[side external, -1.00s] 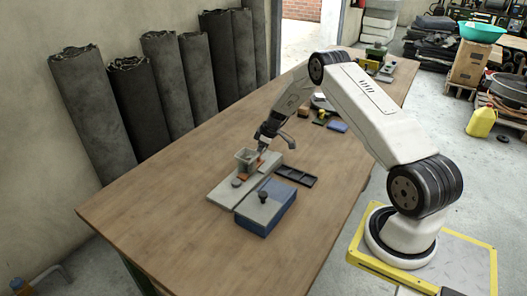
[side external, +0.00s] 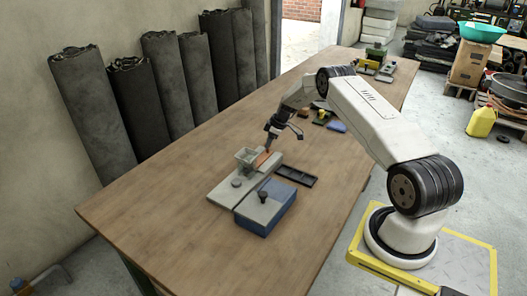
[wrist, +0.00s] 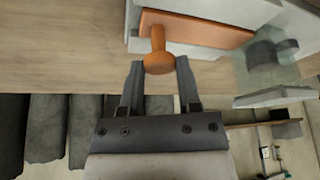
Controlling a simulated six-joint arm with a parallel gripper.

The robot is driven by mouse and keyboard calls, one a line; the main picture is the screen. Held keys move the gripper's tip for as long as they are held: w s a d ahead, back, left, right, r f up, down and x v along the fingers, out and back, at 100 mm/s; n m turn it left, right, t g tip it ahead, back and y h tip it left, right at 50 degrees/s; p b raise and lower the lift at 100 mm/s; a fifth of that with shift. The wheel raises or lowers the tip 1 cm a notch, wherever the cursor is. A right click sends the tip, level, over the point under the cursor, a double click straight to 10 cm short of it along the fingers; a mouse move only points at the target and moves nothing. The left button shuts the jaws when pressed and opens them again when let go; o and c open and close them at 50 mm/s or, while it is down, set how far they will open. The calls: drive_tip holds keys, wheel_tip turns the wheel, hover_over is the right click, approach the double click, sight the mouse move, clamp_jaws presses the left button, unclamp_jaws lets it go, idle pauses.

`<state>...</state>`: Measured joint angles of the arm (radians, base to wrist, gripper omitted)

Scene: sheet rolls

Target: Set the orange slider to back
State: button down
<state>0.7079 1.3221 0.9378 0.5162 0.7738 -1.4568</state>
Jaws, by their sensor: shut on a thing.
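The orange slider (side external: 264,158) sits in the grey fixture (side external: 220,192) on the table, at the fixture's upper-right end. In the wrist view the orange slider (wrist: 205,28) is a flat bar with a round knob pointing towards my gripper. My gripper (side external: 268,150) is over that end of the fixture. In the wrist view its two fingers (wrist: 159,66) are shut on the slider's knob, one on each side.
A blue box with a grey lid and dark knob (side external: 265,208) stands in front of the fixture. A black tray (side external: 297,176) lies to its right. Small coloured blocks (side external: 322,118) lie farther back. The table's left part is clear.

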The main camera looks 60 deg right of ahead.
drive_tip(key=c, duration=0.6)
unclamp_jaws()
drive_tip(key=shift+d, duration=0.25)
drive_tip(key=shift+r, duration=0.2)
drive_tip(key=shift+v, duration=3.75)
drive_tip(key=shift+a, duration=0.1)
drive_tip(key=s+a+r+m+g, duration=0.1)
drive_tip(key=a+r, duration=0.2)
drive_tip(key=a, duration=0.4)
drive_tip(key=s+a+r+m+h, duration=0.1)
drive_tip(key=a+r, duration=0.2)
drive_tip(key=a, duration=0.5)
drive_tip(key=s+a+r+m+g, duration=0.1)
drive_tip(key=s+a+r, duration=0.15)
drive_tip(key=a, duration=0.45)
drive_tip(key=shift+m+h, duration=0.4)
drive_tip(key=shift+m, duration=0.4)
drive_tip(key=s+a, duration=0.5)
drive_tip(key=s+a+r, duration=0.1)
drive_tip(key=s+a, duration=0.4)
drive_tip(key=s+a+r, duration=0.1)
drive_tip(key=s+a, duration=0.4)
drive_tip(key=s, duration=0.1)
drive_tip(key=shift+s+a+r, duration=0.1)
drive_tip(key=shift+a+r, duration=0.1)
drive_tip(key=shift+a, duration=0.05)
